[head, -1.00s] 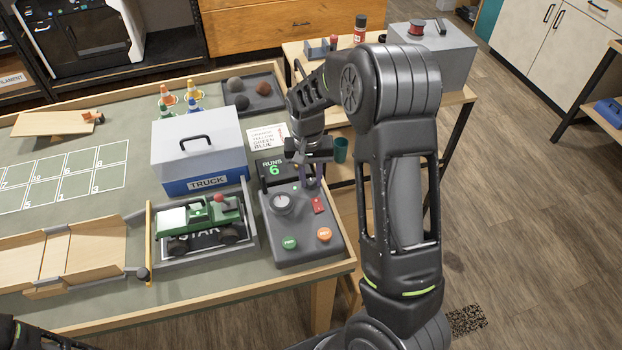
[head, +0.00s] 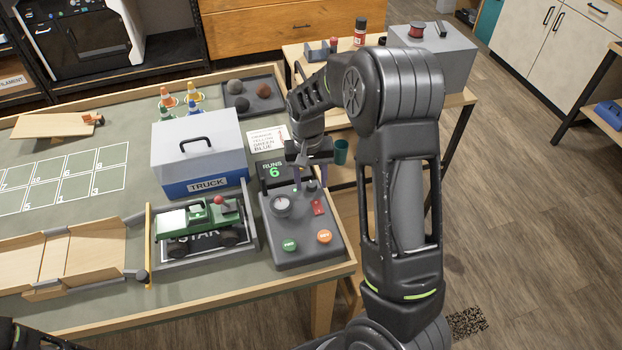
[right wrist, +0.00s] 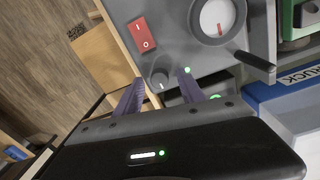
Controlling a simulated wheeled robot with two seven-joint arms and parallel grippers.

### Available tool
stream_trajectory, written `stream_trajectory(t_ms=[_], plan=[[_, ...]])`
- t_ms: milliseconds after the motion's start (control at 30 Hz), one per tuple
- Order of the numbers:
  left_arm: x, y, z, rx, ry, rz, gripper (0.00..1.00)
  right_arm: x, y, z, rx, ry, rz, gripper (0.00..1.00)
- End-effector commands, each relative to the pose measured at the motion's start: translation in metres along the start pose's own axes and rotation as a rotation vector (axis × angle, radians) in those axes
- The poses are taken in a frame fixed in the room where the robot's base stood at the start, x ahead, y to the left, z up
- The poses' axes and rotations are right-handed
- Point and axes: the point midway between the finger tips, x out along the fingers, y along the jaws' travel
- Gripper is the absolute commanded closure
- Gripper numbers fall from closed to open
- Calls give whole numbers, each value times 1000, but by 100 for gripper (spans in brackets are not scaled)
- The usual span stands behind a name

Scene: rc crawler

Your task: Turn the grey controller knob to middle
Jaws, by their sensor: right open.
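The small grey knob (right wrist: 159,77) stands on the grey controller (head: 308,252). In the right wrist view it lies between the two fingertips of my right gripper (right wrist: 160,82), with a visible gap on either side. A small light mark shows on the knob, but its setting is hard to read. In the head view my right gripper (head: 309,180) points down over the upper part of the controller, below the "RUNS 6" display (head: 272,170). It is open and empty. The knob is hard to make out there. My left gripper is not in view.
A round dial (right wrist: 217,17) and a red rocker switch (right wrist: 144,34) sit close to the knob. Green (head: 289,245) and orange (head: 325,237) buttons are at the controller's front. The green truck (head: 200,222) and the blue and grey truck box (head: 200,155) stand to the left.

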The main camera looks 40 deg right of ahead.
Motion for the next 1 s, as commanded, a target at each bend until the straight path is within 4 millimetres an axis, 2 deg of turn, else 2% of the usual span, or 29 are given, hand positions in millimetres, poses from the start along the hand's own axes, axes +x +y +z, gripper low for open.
stream_trajectory(t_ms=[267,700,1000], plan=[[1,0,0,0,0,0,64,-7,0,-1,0,2,-1,54],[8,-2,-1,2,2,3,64,-70,0,-1,0,2,-1,54],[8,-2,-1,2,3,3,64,-78,0,0,0,0,0,54]])
